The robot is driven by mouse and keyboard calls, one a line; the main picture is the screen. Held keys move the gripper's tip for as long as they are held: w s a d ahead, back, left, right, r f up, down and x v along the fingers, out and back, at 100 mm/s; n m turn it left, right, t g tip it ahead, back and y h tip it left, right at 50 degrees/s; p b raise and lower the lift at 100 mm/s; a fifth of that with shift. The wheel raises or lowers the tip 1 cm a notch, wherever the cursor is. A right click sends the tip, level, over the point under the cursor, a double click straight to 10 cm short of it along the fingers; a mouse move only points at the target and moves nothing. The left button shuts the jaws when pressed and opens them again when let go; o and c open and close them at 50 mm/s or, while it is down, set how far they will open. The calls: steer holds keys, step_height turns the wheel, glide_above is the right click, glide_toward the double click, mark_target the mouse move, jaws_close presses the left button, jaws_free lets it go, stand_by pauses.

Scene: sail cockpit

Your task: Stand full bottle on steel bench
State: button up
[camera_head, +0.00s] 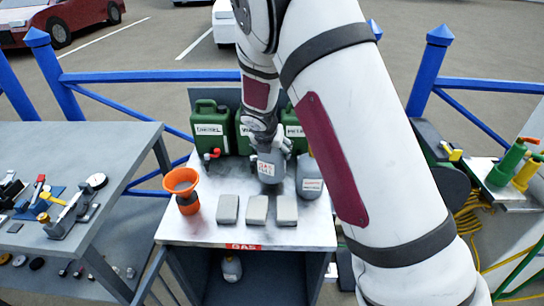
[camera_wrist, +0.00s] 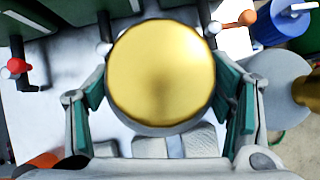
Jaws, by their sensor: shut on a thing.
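My gripper (camera_head: 268,146) reaches down over the steel bench (camera_head: 270,238), which has a red GAS label on its front edge. It is shut on a grey bottle (camera_head: 270,168) with red lettering, which looks about upright. In the wrist view the bottle's round gold top (camera_wrist: 160,72) sits between my green-padded fingers. I cannot tell whether its base touches the bench. A second grey bottle (camera_head: 310,180) stands close on its right; it also shows in the wrist view (camera_wrist: 275,82) with a gold cap. Another small bottle (camera_head: 231,268) is on the shelf below. No view shows which bottle is full.
Green jerrycans (camera_head: 211,125) stand along the back of the bench. An orange funnel (camera_head: 182,182) stands at the left. Three grey blocks (camera_head: 257,210) lie in front of the held bottle. A side table (camera_head: 98,180) with tools is at left. The bench's front strip is clear.

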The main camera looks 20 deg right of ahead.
steer(key=shift+f, duration=1.35)
steer(key=shift+f, duration=0.2)
steer(key=o, duration=1.9)
steer(key=shift+o, duration=0.2)
